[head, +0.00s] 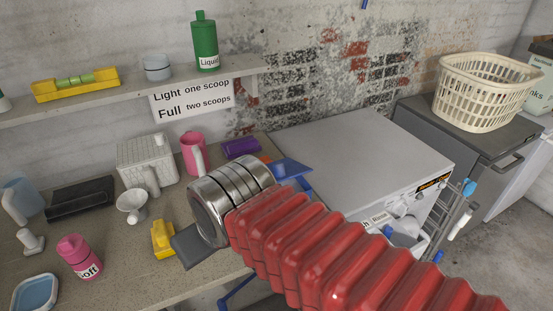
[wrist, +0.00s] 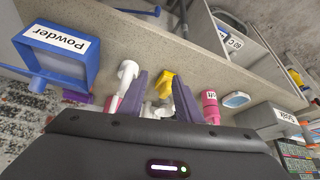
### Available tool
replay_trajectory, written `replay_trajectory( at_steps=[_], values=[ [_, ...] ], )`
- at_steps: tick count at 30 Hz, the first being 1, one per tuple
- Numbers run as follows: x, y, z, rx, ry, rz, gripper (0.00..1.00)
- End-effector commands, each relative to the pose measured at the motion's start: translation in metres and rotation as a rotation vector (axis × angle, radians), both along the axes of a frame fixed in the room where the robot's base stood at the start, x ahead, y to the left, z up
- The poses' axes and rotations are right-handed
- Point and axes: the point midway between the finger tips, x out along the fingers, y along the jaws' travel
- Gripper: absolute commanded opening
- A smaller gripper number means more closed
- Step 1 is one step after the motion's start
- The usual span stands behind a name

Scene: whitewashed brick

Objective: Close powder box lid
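The powder box (wrist: 88,67) is blue with a white "Powder" label, at the upper left of the wrist view, where the picture is turned over. A thin blue bar (wrist: 45,82) sticks out beside it; I cannot tell if that is the lid's edge. In the head view a blue flap (head: 291,168) shows behind my arm, with the rest of that blue thing hidden. My gripper (wrist: 160,88) has its two purple-grey fingers apart with nothing held between them. It is apart from the powder box.
The bench (head: 125,268) holds a pink mug (head: 194,156), a white funnel (head: 131,203), a yellow object (head: 162,238) and a pink bottle (head: 78,257). A white washing machine (head: 350,150) stands to the right. A shelf (head: 110,100) runs above the bench.

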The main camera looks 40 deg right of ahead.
Motion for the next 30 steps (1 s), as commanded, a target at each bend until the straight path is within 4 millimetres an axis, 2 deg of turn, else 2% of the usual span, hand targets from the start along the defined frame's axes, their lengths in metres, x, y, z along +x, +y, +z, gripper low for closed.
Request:
replay_trajectory(
  at_steps=[6,10,14,20,30],
  values=[
    [0.0,0.0,0.0,0.0,0.0,0.0,0.31],
    [0.001,-0.001,0.001,0.008,0.001,-0.015,0.4],
    [0.005,-0.005,0.006,0.05,0.009,-0.097,0.41],
    [0.017,-0.025,0.02,0.206,0.036,-0.411,0.41],
    [0.044,-0.075,0.051,0.558,0.076,-1.116,0.41]
  ],
)
